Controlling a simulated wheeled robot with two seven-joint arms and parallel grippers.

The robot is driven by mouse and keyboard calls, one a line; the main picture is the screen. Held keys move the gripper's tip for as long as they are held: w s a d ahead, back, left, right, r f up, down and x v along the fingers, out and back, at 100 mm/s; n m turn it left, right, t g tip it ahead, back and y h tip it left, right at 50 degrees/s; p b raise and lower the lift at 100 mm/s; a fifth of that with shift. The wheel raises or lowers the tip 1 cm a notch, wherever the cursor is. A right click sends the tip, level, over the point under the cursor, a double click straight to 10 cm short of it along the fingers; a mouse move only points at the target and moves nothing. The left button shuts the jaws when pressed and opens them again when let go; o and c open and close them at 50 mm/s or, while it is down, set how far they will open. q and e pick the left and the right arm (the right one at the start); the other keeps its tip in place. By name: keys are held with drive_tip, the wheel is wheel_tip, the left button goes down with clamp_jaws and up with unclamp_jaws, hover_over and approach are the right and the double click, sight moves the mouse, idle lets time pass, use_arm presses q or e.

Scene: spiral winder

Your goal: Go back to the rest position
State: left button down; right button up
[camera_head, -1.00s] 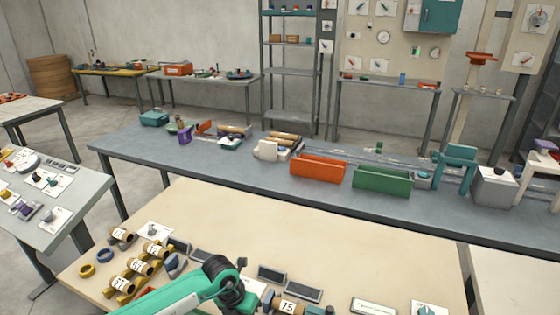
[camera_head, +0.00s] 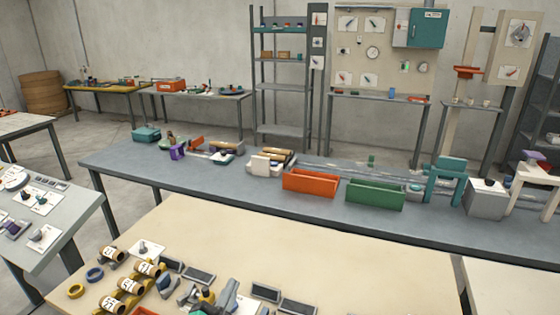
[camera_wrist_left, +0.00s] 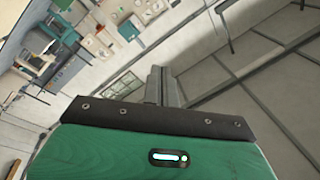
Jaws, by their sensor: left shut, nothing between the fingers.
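Most of the left arm is out of the head view. My right gripper is not in view.
Labelled rolls (camera_head: 130,286) on yellow holders and small dark trays (camera_head: 200,275) crowd the near table's front left. Behind are a long grey bench (camera_head: 240,185) with an orange bin (camera_head: 310,183) and a green bin (camera_head: 375,195). The near table's middle is clear.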

use_arm(q)
drive_tip(key=s+a+f+n+g+y, duration=0.65)
drive_tip(key=s+a+f+n, duration=0.2)
drive_tip(key=a+f, duration=0.3)
drive_tip(key=s+f+n+g+h, duration=0.1)
drive_tip(key=s+f+g, duration=0.25)
drive_tip(key=s, duration=0.45)
drive_tip(key=s+f+g+h, duration=0.1)
drive_tip(key=s+f+g, duration=0.3)
drive_tip(key=s, duration=0.5)
wheel_tip(320, 180, down, 33)
drive_tip(key=s+g+b, duration=0.1)
drive_tip(key=s+g, duration=0.1)
drive_tip(key=g, duration=0.1)
drive_tip(key=s+a+f, duration=0.2)
drive_tip(key=s+f, duration=0.7)
drive_tip(key=s+a+f+g, duration=0.1)
drive_tip(key=s+a+f, duration=0.1)
drive_tip(key=s+f, duration=0.7)
drive_tip(key=shift+f+b, duration=0.2)
drive_tip(key=shift+b, duration=0.25)
